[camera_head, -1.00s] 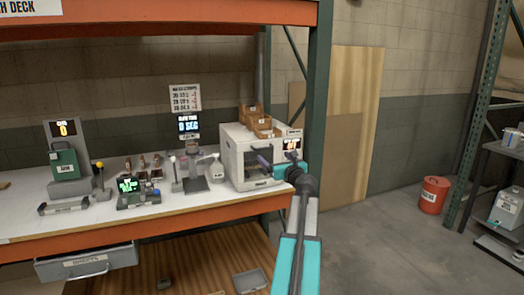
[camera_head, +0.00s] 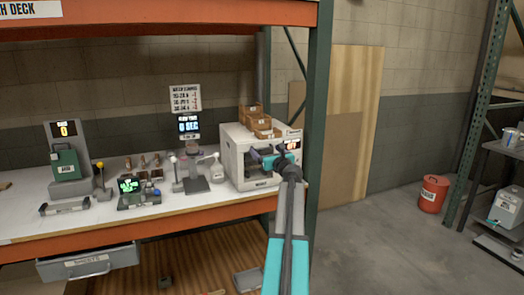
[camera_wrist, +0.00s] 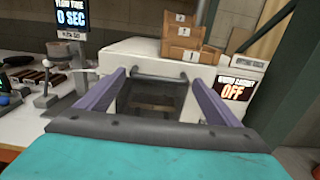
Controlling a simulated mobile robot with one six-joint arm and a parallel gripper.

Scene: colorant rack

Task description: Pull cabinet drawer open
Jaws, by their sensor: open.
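The cabinet (camera_head: 236,165) is a white box at the right end of the bench, with a dark window in its front. In the wrist view its white body (camera_wrist: 150,48) fills the middle, with a dark bar handle (camera_wrist: 165,77) across the top of the dark front. My gripper (camera_head: 264,156) is in front of the cabinet. In the wrist view my gripper (camera_wrist: 160,82) is open, its two purple fingers spread to either side of the handle. Nothing is between them except the view of the handle and window. Contact cannot be told.
Small brown bins (camera_head: 262,125) stand on the cabinet. A grey drawer (camera_head: 85,263) hangs under the bench.

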